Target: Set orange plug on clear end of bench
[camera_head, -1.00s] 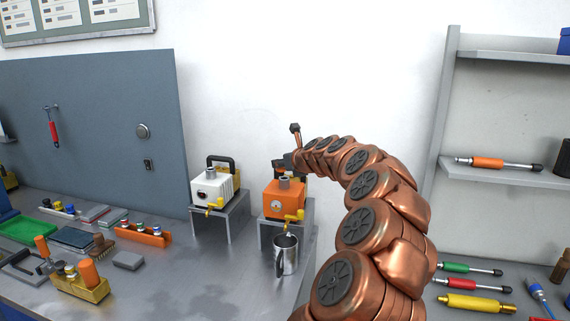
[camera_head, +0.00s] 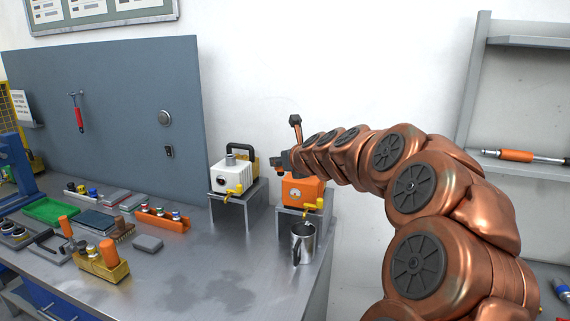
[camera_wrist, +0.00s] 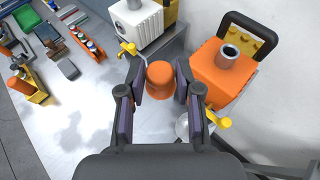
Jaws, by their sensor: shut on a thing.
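The orange plug (camera_wrist: 160,79) is a short round cylinder held between my gripper's fingers in the wrist view. My gripper (camera_wrist: 160,82) is shut on it, one dark pad on each side. In the head view my gripper (camera_head: 281,164) is above the bench, between the white machine (camera_head: 233,177) and the orange machine (camera_head: 302,190); the plug is barely visible there. The grey metal bench (camera_head: 190,275) has a bare stretch in front of the machines.
A metal mug (camera_head: 303,245) stands in front of the orange machine's stand. A yellow holder (camera_head: 103,268), an orange rack (camera_head: 162,220), a grey block (camera_head: 147,243) and a green tray (camera_head: 52,209) occupy the left. A wall stands close behind the machines.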

